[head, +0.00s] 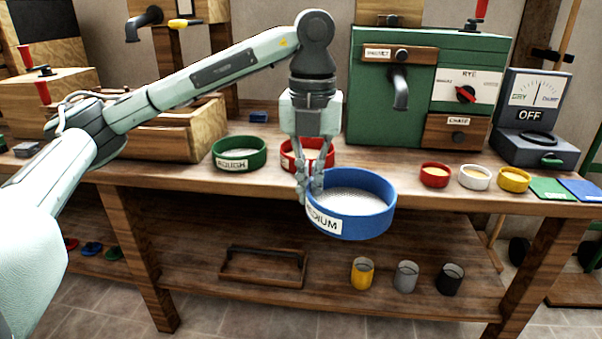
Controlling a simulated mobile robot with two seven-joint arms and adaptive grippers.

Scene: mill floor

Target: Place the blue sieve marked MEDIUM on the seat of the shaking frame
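The blue sieve (365,222) has a pale mesh and a white label, partly covered by a finger, whose visible letters fit MEDIUM. My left gripper (311,190) points down with its fingers closed on the left part of the sieve's rim. The sieve is held out at the bench's front edge, roughly level, in front of the lower shelf. My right gripper is not in view. I cannot tell for sure which thing is the shaking frame; a low wooden box-like structure (158,144) stands at the left of the bench, partly behind my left arm.
A green sieve marked ROUGH (239,164) and a red sieve (293,163) stand on the bench. Behind is a green machine (375,125); right are small bowls (475,178) and a meter reading OFF (530,120). The lower shelf holds a wooden tray (235,277) and several cups (405,277).

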